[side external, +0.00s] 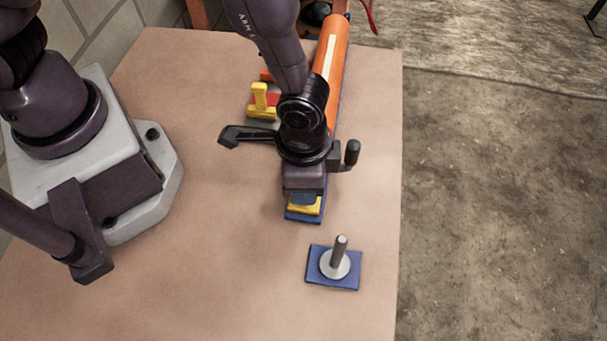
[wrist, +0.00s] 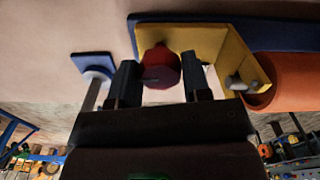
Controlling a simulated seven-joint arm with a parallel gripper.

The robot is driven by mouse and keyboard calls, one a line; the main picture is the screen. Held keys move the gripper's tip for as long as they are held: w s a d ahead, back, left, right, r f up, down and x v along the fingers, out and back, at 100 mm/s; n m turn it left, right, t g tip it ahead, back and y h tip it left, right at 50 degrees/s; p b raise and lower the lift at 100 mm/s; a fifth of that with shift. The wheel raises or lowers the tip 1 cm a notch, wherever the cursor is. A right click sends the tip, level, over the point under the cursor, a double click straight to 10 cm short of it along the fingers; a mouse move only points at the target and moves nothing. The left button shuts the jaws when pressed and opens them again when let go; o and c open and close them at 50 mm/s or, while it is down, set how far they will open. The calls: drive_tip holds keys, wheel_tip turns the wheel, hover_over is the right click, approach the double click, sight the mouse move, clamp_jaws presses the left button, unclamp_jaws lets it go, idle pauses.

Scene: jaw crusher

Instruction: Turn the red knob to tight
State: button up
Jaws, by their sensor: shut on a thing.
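The red knob (wrist: 159,66) shows in the wrist view, on the face of a yellow bracket (wrist: 202,45). My gripper (wrist: 158,76) has one dark finger on each side of the knob and is shut on it. In the side external view my gripper (side external: 304,196) points down over the yellow bracket (side external: 301,208) on its blue base (side external: 303,217). The knob is hidden there behind my gripper. No tight marking can be made out in either view.
An orange cylinder (side external: 333,55) lies behind the bracket. A blue plate (side external: 317,278) with a grey upright post (side external: 340,248) stands in front, near the table's right edge. A yellow and red part (side external: 262,100) sits behind left. The table's front left is clear.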

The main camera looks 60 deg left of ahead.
idle(0.5)
drive_tip(key=o, duration=0.9)
drive_tip(key=shift+o, duration=0.2)
wheel_tip(320, 180, up, 13)
drive_tip(key=s+a+r+n+t, duration=0.2)
drive_tip(key=a+r+n, duration=0.1)
drive_tip(key=a+r, duration=0.5)
drive_tip(key=s+a+r+n+t, duration=0.3)
drive_tip(key=a+r, duration=0.6)
drive_tip(key=a, duration=0.5)
drive_tip(key=shift+s+n+t, duration=0.3)
drive_tip(key=shift+n, duration=0.2)
